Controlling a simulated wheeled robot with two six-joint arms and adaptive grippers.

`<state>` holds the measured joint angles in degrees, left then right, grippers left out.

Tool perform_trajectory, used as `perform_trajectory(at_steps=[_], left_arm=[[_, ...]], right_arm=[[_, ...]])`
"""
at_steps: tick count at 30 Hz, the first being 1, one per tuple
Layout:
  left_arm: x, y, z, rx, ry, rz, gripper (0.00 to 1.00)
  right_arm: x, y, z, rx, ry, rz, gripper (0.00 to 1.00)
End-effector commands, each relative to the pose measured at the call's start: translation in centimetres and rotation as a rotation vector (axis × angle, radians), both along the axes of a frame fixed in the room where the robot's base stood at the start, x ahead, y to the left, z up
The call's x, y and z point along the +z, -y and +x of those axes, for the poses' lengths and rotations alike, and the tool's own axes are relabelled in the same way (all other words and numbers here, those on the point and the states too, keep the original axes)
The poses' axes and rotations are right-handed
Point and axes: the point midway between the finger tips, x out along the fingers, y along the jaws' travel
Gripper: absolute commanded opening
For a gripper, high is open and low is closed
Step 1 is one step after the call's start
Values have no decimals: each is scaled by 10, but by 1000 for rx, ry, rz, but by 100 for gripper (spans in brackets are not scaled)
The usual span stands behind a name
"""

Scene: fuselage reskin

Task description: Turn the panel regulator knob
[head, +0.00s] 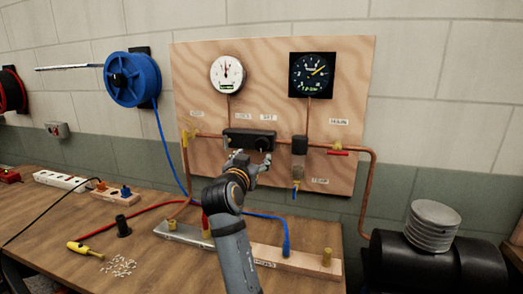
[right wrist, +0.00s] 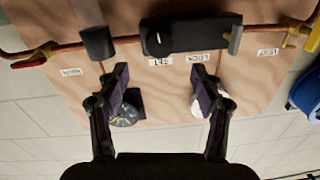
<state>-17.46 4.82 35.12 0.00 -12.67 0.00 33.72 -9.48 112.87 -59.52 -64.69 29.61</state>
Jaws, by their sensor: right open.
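The black panel regulator (head: 237,135) is mounted on the copper pipe in the middle of the plywood board. Its round knob (head: 263,143) faces out near the right end. In the right wrist view, which is upside down, the regulator (right wrist: 195,35) is at the top and its knob (right wrist: 154,41) is left of centre. My right gripper (head: 254,160) is open just below and in front of the regulator. In the wrist view its fingers (right wrist: 159,78) are spread and empty, with the knob beyond them. I cannot see any contact. My left gripper is out of view.
A white gauge (head: 227,74) and a black gauge (head: 312,75) sit above on the plywood board (head: 270,60). A red-handled valve (head: 338,153) is to the right. Hoses, a power strip (head: 62,181) and a wooden manifold (head: 300,261) occupy the bench. A black tank (head: 440,262) stands right.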

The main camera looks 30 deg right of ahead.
Motion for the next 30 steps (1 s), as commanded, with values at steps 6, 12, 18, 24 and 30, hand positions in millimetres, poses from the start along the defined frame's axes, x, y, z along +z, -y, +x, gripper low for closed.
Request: perform_trajectory(at_steps=[6, 12, 18, 24, 30], left_arm=[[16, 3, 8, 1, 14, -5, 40], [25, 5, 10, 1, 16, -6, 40], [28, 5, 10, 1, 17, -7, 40], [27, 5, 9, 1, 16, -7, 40], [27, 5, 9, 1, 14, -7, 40]], right_arm=[[5, 32, 28, -5, -3, -7, 66], [4, 60, 54, -4, -2, -2, 66], [1, 72, 67, -2, -2, -1, 66], [0, 73, 68, -1, -1, 1, 66], [0, 73, 68, -1, -1, 1, 47]])
